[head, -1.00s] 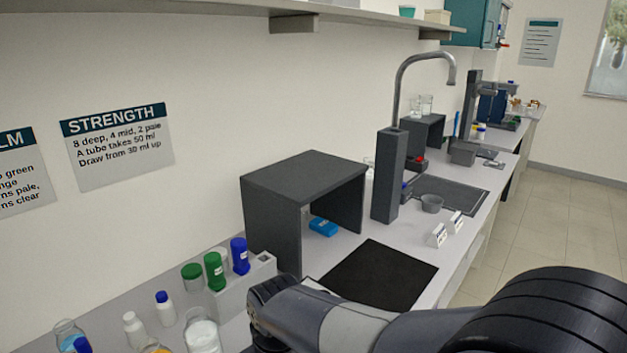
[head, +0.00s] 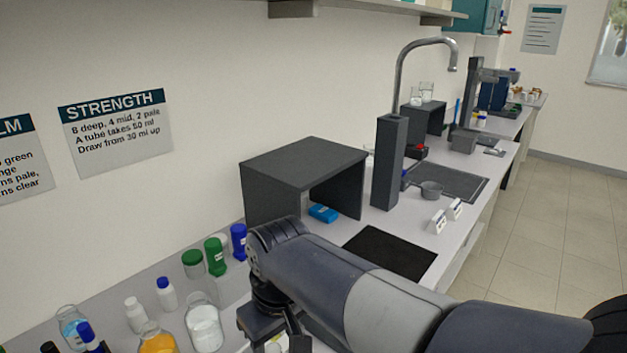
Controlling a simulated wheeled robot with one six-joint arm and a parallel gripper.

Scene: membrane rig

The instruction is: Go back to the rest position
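My gripper (head: 274,338) shows at the bottom edge of the head view, below my dark grey wrist. It points down over the front of the bench, to the right of the glass bottles. Its fingertips are cut off by the frame edge, so I cannot tell whether it is open or shut. A small white and yellow patch shows beside the fingers, and I cannot tell what it is. My arm reaches in from the lower right and hides part of the bench and the tube rack.
Bottles with white powder (head: 204,327) and orange contents (head: 157,341) stand left of my gripper. Green-capped (head: 215,256) and blue-capped (head: 239,241) containers stand behind. A dark open-fronted box (head: 305,165), black mat (head: 390,254) and grey column (head: 388,162) are further right. Floor (head: 560,220) is clear.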

